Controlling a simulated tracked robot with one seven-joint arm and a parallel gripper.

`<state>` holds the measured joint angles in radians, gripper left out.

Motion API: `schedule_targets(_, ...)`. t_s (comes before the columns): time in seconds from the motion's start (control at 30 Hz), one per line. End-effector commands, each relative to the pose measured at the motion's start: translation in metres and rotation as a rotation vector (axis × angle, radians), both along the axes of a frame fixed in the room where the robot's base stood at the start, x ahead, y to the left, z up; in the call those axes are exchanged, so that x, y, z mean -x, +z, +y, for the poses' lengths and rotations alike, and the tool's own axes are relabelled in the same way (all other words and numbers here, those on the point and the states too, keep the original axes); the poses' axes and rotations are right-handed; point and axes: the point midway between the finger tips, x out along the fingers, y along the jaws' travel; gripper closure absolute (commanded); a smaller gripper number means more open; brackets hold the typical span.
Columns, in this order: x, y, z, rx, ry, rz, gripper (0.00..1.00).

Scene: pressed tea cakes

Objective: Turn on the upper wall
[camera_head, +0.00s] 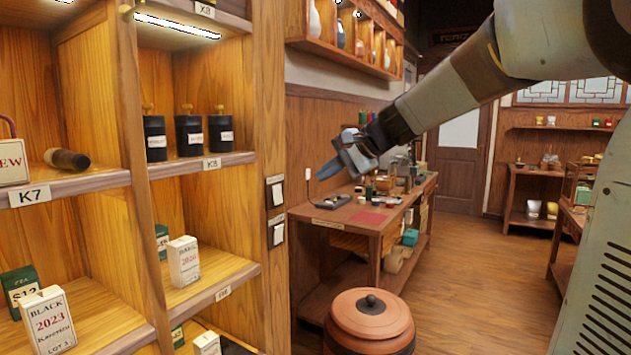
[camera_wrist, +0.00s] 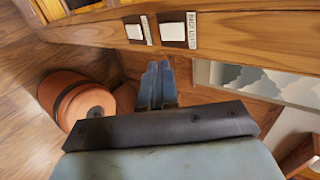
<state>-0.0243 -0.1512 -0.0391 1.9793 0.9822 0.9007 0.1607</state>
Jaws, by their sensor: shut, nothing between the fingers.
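Two switch plates are mounted one above the other on the wooden end panel of the shelf. The upper wall switch (camera_head: 277,193) has a white face on a dark plate, and the lower wall switch (camera_head: 278,234) looks alike. In the wrist view the upper switch (camera_wrist: 179,29) bears a small label too blurred to read; the lower switch (camera_wrist: 139,30) is left of it. My gripper (camera_head: 326,171) has its blue fingers together and empty, right of the upper switch and apart from it. In the wrist view my gripper (camera_wrist: 158,66) is below both plates.
The shelf (camera_head: 230,280) holds boxes and dark canisters (camera_head: 189,136) at left. A lidded reddish-brown pot (camera_head: 370,325) stands on the floor below the switches. A wooden table (camera_head: 345,220) with small items stands behind my gripper. A lit strip light (camera_head: 178,25) is under an upper shelf.

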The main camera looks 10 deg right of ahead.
Motion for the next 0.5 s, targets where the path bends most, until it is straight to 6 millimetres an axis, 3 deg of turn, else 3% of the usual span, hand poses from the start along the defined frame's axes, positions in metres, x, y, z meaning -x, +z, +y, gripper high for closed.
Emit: schedule_targets(0.5,0.0039,0.0025,-0.0045,0.001,0.000,0.001,1.00)
